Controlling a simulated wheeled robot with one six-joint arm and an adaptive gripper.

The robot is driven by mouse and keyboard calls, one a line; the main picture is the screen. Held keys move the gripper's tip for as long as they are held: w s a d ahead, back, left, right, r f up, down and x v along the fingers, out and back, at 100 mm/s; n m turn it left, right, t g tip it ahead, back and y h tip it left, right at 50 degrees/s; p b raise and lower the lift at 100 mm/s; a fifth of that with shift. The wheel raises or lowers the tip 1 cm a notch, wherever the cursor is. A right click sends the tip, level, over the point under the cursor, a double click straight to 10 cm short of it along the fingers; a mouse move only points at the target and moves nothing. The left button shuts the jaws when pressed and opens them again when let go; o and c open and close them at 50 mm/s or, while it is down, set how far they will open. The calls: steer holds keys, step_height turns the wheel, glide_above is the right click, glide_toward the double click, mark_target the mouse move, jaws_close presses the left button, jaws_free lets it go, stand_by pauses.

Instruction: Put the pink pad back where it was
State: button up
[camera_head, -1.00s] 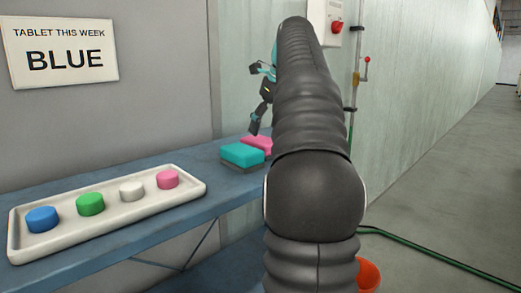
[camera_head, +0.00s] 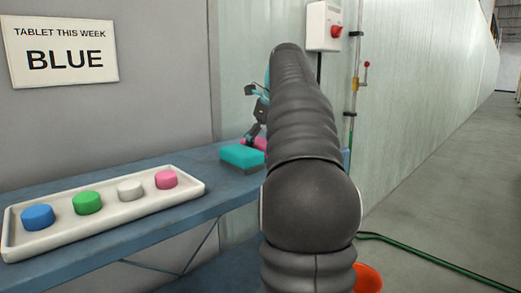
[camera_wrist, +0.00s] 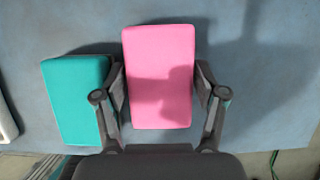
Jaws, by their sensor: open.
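The pink pad (camera_wrist: 160,60) lies on the blue bench between the two fingers of my gripper (camera_wrist: 161,82) in the wrist view. The gripper is open, with one finger close along each long side of the pad. I cannot tell whether the fingers touch it. In the head view the pink pad (camera_head: 261,144) shows only in part, behind the teal pad and partly hidden by my arm. My gripper (camera_head: 250,139) is low over it there.
A teal pad (camera_wrist: 72,95) lies just left of the pink pad, very near my left finger; it also shows in the head view (camera_head: 241,157). A white tray (camera_head: 100,226) with coloured tablets stands left on the bench (camera_head: 170,151). Bare bench lies right of the pink pad.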

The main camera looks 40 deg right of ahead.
steer(key=shift+f, duration=0.25)
stand_by(0.3)
steer(key=c, duration=0.7)
steer(key=shift+c, duration=0.2)
steer(key=shift+r, duration=0.15)
